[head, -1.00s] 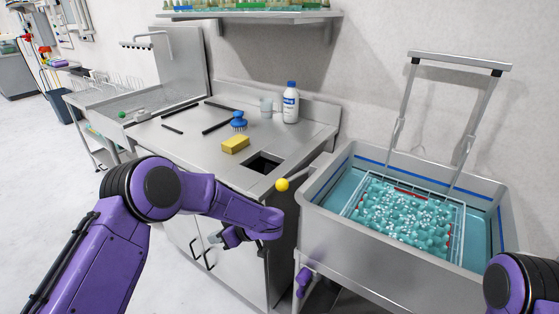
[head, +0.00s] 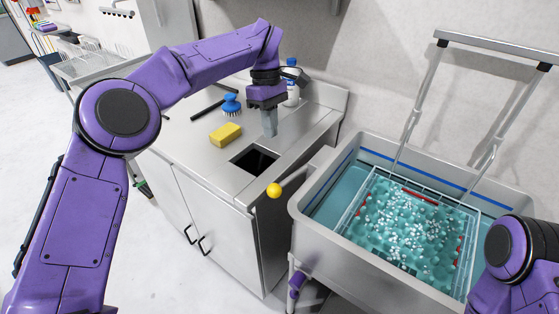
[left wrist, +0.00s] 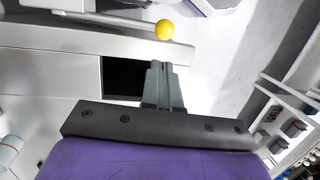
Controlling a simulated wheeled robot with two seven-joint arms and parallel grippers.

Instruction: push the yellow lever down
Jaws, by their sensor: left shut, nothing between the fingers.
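The yellow lever shows as a round yellow knob (head: 274,190) on a grey rod, at the left side of the basin. It also shows in the left wrist view, as a yellow ball (left wrist: 165,29) at the top. My left gripper (head: 270,131) is shut and empty, pointing down above the counter near the square opening. In the left wrist view its closed fingers (left wrist: 162,68) point towards the knob, with a gap between them. In the head view the knob is lower and nearer than the fingertips. The right gripper is out of view; only part of my right arm shows.
A metal basin (head: 350,232) of teal water holds a rack with a teal tray; a tall handle (head: 490,49) rises behind. On the steel counter (head: 200,158) are a yellow sponge (head: 226,134), a blue brush (head: 231,105), a bottle (head: 292,80) and the square opening (head: 254,159).

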